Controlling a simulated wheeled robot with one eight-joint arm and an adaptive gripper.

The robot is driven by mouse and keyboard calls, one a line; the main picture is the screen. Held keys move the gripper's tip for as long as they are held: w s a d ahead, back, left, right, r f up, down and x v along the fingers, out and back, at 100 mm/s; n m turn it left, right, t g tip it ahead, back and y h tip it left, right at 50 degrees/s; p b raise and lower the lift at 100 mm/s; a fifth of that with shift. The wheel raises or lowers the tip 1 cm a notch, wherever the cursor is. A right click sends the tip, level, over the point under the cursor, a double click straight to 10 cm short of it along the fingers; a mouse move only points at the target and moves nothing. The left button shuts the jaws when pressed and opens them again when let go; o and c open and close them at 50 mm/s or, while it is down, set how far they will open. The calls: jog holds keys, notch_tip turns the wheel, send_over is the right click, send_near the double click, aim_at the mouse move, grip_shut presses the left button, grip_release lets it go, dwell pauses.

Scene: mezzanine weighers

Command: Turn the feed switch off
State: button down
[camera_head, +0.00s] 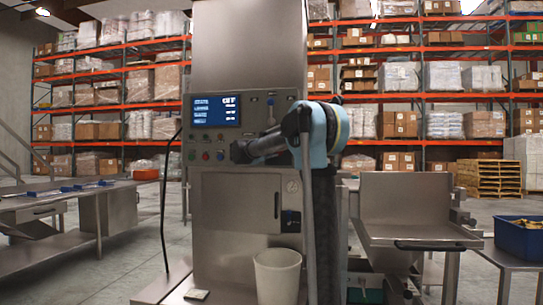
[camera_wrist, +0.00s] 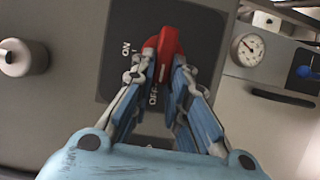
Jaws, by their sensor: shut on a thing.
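The feed switch is a red knob (camera_wrist: 164,44) on a dark plate (camera_wrist: 122,72) in the wrist view. The plate is lettered ON at the knob's left and OFF below it. My gripper (camera_wrist: 165,66) is shut on the red knob, with one blue-grey finger on each side. The knob's exact setting is hard to tell, as the fingers cover part of it. In the head view my gripper (camera_head: 241,152) reaches the front panel of the steel cabinet (camera_head: 249,50), and the knob is hidden there.
A lit screen (camera_head: 216,110) and several buttons are left of my gripper. A gauge (camera_wrist: 248,49) and a blue-handled part (camera_wrist: 305,72) are at right in the wrist view. A white bin (camera_head: 277,277) stands before the cabinet. A steel table (camera_head: 115,210) is at left, a blue crate (camera_head: 518,240) at right.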

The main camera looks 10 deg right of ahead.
jog(key=shift+a+f, duration=0.1)
jog(key=shift+f, duration=0.05)
dwell(0.3)
jog(key=c, duration=1.6)
grip_release()
jog(key=shift+w, duration=0.1)
jog(key=shift+o, duration=0.2)
jog(key=v, duration=1.2)
jog(key=shift+f, duration=0.1)
